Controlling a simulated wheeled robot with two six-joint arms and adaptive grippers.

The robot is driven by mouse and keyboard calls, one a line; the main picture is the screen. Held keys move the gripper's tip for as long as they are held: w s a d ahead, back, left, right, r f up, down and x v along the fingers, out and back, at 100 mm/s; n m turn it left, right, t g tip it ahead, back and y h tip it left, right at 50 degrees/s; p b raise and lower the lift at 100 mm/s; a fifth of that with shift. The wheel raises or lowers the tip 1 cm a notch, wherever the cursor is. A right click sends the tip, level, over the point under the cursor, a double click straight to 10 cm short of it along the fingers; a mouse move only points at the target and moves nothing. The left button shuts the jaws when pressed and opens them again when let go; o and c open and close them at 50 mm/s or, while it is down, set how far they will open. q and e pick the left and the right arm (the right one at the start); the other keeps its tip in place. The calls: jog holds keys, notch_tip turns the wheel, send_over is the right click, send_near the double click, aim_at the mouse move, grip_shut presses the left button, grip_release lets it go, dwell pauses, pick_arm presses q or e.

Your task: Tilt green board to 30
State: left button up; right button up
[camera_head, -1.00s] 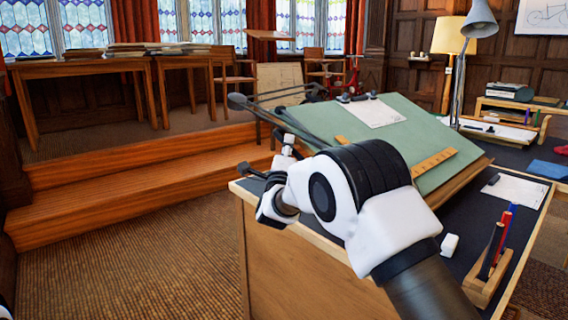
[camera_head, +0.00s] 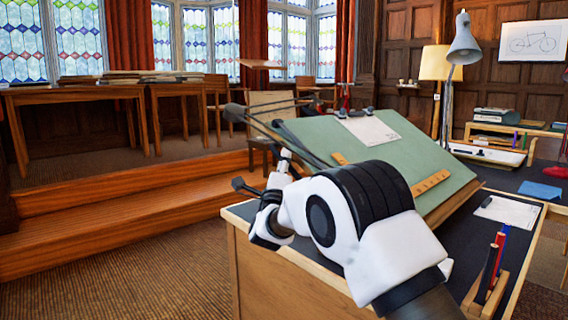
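The green drafting board (camera_head: 395,155) is tilted on the dark-topped desk (camera_head: 500,184), its lower edge toward the right front and its high side toward the back left. My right arm comes in from the bottom right and covers part of the board's near side. My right gripper (camera_head: 262,172) is at the board's left near side, with thin dark parts around it. Whether it touches or holds anything there is unclear, as is its opening. My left gripper is out of view. No angle mark is readable.
A white paper (camera_head: 368,128) and a yellow ruler (camera_head: 431,182) lie on the board. A grey lamp (camera_head: 463,46) stands behind it. A pen holder (camera_head: 486,290) is at the desk's right front. Wooden steps (camera_head: 110,222) and open floor are at left.

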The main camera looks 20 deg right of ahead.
jog(key=v, duration=1.2)
jog(key=shift+s, duration=0.1)
